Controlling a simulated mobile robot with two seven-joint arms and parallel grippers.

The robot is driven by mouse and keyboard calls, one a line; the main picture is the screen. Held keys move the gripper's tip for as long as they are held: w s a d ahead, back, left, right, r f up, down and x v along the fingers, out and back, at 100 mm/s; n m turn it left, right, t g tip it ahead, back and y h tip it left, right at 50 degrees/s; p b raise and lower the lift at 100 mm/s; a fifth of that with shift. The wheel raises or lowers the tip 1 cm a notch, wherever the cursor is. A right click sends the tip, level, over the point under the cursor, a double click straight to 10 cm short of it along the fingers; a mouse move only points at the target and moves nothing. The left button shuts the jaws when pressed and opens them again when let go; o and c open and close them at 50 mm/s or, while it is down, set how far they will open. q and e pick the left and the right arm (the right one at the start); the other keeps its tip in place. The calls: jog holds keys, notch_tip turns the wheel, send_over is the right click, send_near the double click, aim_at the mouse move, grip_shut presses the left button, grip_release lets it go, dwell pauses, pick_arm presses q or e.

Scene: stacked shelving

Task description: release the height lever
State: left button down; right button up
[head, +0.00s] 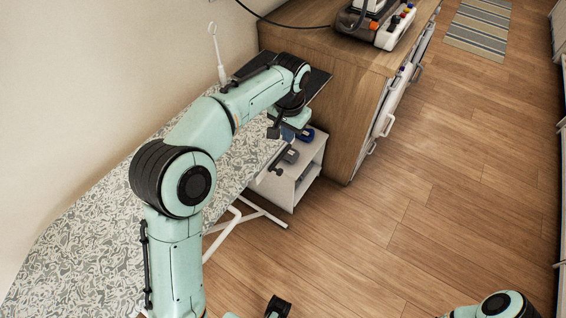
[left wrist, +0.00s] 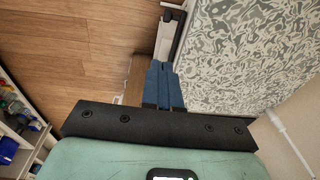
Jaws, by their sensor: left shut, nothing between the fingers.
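The patterned bed or table top (head: 90,235) runs along the wall; its edge also shows in the left wrist view (left wrist: 240,50). A white rail runs under that edge in the left wrist view, with a dark handle (left wrist: 172,14) at its upper end. This looks like the height lever, but I cannot be sure. Contact cannot be told. My right gripper is not clearly shown.
White frame legs (head: 225,230) show below the bed's edge. The wooden floor (head: 430,190) is clear.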

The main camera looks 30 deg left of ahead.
pick_arm(q)
jog(key=shift+f, duration=0.1)
jog(key=b, duration=0.2)
send_over(281, 172)
jog(key=w, duration=0.3)
notch_tip(281, 172, down, 10)
jog(key=shift+s+f, duration=0.5)
jog(key=shift+f, duration=0.35)
jog(key=shift+s+f, duration=0.5)
jog(key=shift+f, duration=0.35)
pick_arm(e)
jog(key=shift+s+f, duration=0.15)
jog(key=shift+f, duration=0.85)
jog(key=shift+f, duration=0.1)
